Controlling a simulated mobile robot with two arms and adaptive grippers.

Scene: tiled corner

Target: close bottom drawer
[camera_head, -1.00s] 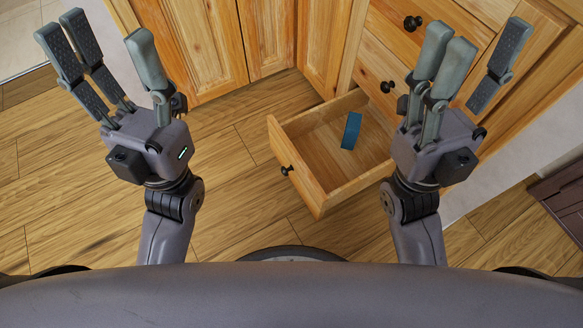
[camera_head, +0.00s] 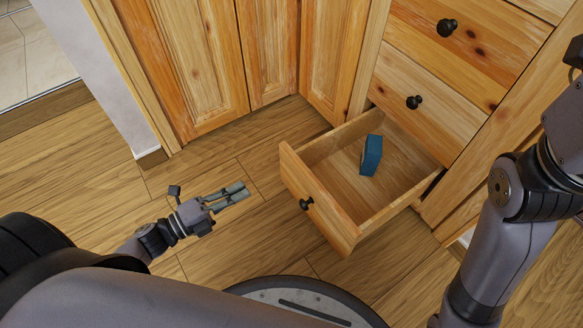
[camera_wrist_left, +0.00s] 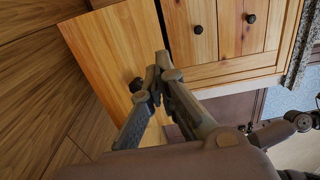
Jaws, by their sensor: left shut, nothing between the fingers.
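The bottom drawer (camera_head: 330,208) is pulled out of the wooden cabinet, its front facing lower left, with a round black knob (camera_head: 306,204). A blue block (camera_head: 371,156) lies inside it. My left gripper (camera_head: 244,189) is shut and empty, low down to the left of the drawer front and apart from it, fingers pointing towards it. In the left wrist view, the drawer front (camera_wrist_left: 110,40) and its knob (camera_wrist_left: 136,84) show beyond the left gripper's fingers (camera_wrist_left: 158,62). My right gripper (camera_head: 572,110) shows only partly at the right edge; its fingertips are out of frame.
The upper drawers (camera_head: 425,90) are shut. Cabinet doors (camera_head: 190,60) stand behind, also shut. A wall end (camera_head: 110,80) is at the left. The wooden floor (camera_head: 225,155) between the left gripper and the doors is clear. My round base shows at the bottom.

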